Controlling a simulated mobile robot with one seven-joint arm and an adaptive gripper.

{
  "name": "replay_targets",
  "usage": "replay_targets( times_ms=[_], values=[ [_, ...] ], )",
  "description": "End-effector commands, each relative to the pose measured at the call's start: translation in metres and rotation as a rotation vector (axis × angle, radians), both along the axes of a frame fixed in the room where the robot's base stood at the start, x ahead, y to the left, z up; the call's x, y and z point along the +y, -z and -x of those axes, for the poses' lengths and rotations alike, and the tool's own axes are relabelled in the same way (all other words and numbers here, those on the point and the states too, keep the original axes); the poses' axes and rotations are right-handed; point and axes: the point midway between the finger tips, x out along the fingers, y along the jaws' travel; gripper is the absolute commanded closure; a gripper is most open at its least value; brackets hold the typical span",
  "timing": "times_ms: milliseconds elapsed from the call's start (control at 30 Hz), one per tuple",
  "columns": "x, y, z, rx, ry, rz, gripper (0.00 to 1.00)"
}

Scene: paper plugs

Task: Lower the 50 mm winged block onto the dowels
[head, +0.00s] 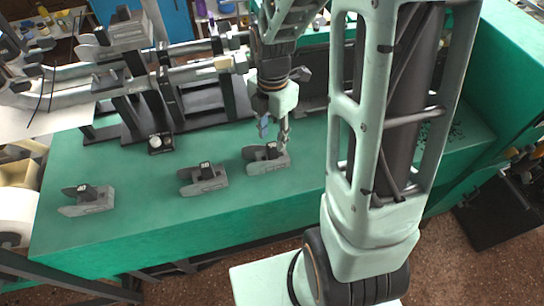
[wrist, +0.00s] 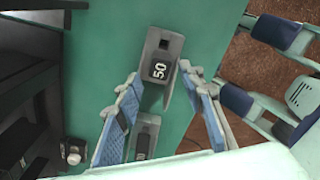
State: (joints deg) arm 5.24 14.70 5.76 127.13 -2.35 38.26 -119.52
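The 50 mm winged block (head: 266,159) is grey with a dark raised part and stands on the green bench, rightmost of three similar blocks. In the wrist view its white "50" label faces the camera, and the block (wrist: 174,46) shows around and beyond the fingertips. My gripper (head: 274,134) is open above this block, pointing down. Its blue-padded fingers (wrist: 162,84) are apart, one on each side of the block in the picture. I see no clear contact. I cannot make out the dowels for certain.
Two similar blocks stand to the left, a middle one (head: 203,180) and a far left one (head: 88,200). A dark machine with pale rods (head: 190,73) runs along the back. A small black piece with a white knob (head: 160,143) sits before it. Bench front is clear.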

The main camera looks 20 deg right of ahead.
Motion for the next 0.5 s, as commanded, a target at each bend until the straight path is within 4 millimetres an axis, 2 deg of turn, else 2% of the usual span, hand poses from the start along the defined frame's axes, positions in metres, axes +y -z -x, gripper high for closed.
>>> replay_targets(
  times_ms=[500],
  values=[
    [0.000, 0.029, 0.000, 0.001, 0.000, 0.000, 0.64]
  ],
)
